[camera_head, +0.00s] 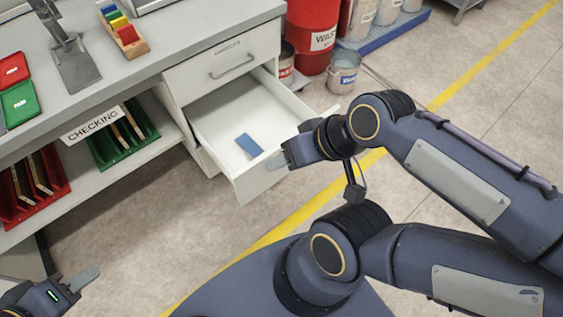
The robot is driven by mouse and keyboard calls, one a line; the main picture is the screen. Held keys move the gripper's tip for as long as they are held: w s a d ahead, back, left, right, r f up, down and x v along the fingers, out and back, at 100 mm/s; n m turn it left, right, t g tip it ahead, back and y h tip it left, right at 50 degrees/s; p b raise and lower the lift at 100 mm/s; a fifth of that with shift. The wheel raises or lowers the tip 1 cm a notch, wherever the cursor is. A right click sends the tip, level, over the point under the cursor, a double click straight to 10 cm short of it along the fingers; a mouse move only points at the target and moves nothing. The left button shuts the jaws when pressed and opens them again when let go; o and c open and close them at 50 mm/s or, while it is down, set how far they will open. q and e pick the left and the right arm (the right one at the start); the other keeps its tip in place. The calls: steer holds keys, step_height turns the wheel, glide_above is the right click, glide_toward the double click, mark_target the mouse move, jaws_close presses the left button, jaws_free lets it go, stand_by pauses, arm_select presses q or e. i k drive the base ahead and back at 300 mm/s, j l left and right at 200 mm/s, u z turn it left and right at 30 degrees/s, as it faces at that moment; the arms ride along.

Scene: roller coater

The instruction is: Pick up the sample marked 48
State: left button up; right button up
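A small blue panel (249,145) lies flat inside the open drawer (218,120), near its front. It looks like a sample, but no number can be read on it. My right gripper (285,158) is at the drawer's front panel, at its right end, close to or touching it. Its fingers are partly hidden, so its opening cannot be told. My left gripper (82,279) is at the bottom left, over the floor and away from the drawer, with no object seen in it. Its fingers show side-on.
The counter (120,75) holds a wooden rack (128,42) of coloured pieces, a metal stand (75,65), and red and green trays (20,103). Under it are a green rack (122,140) and a red rack (38,187). A red waste drum (312,30) and pails (343,72) stand behind the drawer.

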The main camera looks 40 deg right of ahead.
mark_target(245, 141)
steer(key=i, duration=0.55)
steer(key=i+z, duration=0.1)
steer(key=z, duration=0.3)
steer(key=j+z, duration=0.1)
steer(key=z, duration=0.3)
steer(key=i+j+z, duration=0.1)
steer(key=z, duration=0.3)
steer(key=i+j+z, duration=0.1)
steer(key=z, duration=0.9)
